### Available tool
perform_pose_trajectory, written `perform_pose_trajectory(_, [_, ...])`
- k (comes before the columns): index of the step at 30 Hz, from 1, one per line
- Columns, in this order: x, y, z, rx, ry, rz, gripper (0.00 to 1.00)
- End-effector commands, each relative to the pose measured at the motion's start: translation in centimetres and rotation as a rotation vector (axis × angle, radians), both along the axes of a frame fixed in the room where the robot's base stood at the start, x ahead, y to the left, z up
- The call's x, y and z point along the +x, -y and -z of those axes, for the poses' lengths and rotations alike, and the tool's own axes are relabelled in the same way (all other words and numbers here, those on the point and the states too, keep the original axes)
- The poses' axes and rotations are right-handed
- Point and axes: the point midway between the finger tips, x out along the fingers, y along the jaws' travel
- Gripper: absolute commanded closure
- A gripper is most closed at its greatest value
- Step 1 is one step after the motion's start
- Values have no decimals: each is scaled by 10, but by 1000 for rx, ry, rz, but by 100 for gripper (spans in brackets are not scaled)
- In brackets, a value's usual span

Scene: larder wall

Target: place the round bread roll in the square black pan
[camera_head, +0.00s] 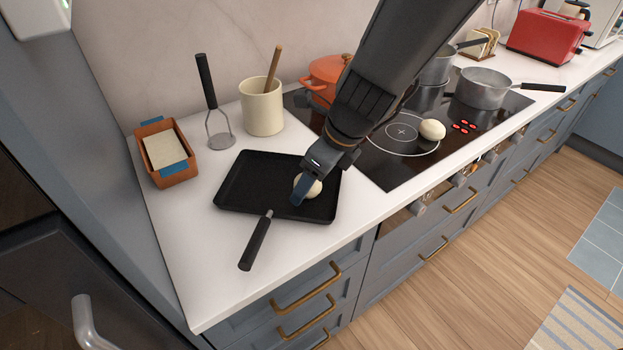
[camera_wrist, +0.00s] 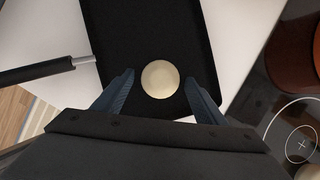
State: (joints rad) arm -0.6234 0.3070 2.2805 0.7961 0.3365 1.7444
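The round bread roll (camera_head: 311,189) is pale and lies inside the square black pan (camera_head: 245,190), towards its right side. The pan sits on the white counter with its handle pointing to the front. My gripper (camera_head: 306,188) is over the pan, reaching down around the roll. In the wrist view the roll (camera_wrist: 160,79) shows between the two blue fingers, with a gap on each side, so the gripper is open. In the head view one finger partly covers the roll.
A second pale, oval roll-like item (camera_head: 432,129) lies on the black cooktop (camera_head: 385,165). Grey saucepans (camera_head: 483,92) stand farther right.

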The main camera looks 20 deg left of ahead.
Motion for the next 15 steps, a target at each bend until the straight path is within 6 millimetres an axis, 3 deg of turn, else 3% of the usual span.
perform_pose_trajectory(9, [0, 0, -3, 1, 2, -1, 35])
perform_pose_trajectory(15, [-2, 9, -30, 2, 3, 1, 35])
